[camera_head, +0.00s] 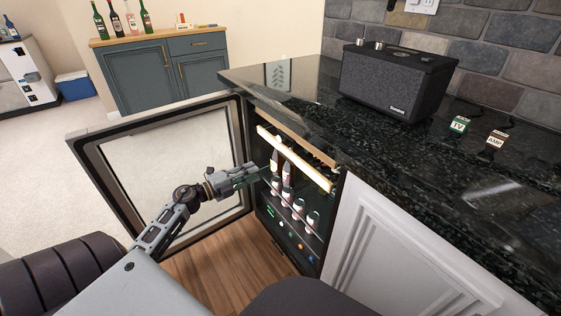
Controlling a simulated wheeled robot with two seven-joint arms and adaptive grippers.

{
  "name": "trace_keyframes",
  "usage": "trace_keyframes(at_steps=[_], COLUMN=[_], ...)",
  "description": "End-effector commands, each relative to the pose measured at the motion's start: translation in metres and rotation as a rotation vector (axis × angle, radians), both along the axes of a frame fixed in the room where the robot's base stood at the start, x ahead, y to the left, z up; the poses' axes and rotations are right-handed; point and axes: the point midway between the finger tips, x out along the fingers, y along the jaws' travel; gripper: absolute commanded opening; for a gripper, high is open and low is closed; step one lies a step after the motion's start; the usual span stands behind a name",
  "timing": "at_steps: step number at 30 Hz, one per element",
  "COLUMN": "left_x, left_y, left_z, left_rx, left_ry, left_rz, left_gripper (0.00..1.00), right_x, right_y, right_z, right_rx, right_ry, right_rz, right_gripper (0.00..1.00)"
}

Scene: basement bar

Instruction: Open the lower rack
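The wine cooler (262,205) stands under the counter with its glass door (165,160) swung wide open to the left. Inside, a light wooden rack front (296,160) crosses near the top. Below it, several bottles (299,206) lie neck-out on lower racks, whose own fronts are hard to make out. My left gripper (260,173) reaches in front of the open door to the cooler's opening, at the left end of the bottles and below the wooden front. Its fingertips are small and dark against the interior; I cannot tell whether they touch a rack. My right gripper is out of view.
A black granite counter (400,165) overhangs the cooler and carries a black speaker (388,88). A white cabinet panel (385,260) adjoins the cooler on the right. Wooden floor (215,275) shows below the open door. A blue cabinet (150,75) stands well behind.

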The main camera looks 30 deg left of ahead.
Motion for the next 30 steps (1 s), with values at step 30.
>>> trace_keyframes(at_steps=[30], left_x=[0.08], left_y=[-0.032], left_z=[-0.001], left_rx=[0.0], left_ry=[-0.001], left_rz=[0.001], left_gripper=[0.28], right_x=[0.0], right_y=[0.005], right_z=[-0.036], right_rx=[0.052], right_ry=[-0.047], right_rz=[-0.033], right_gripper=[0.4])
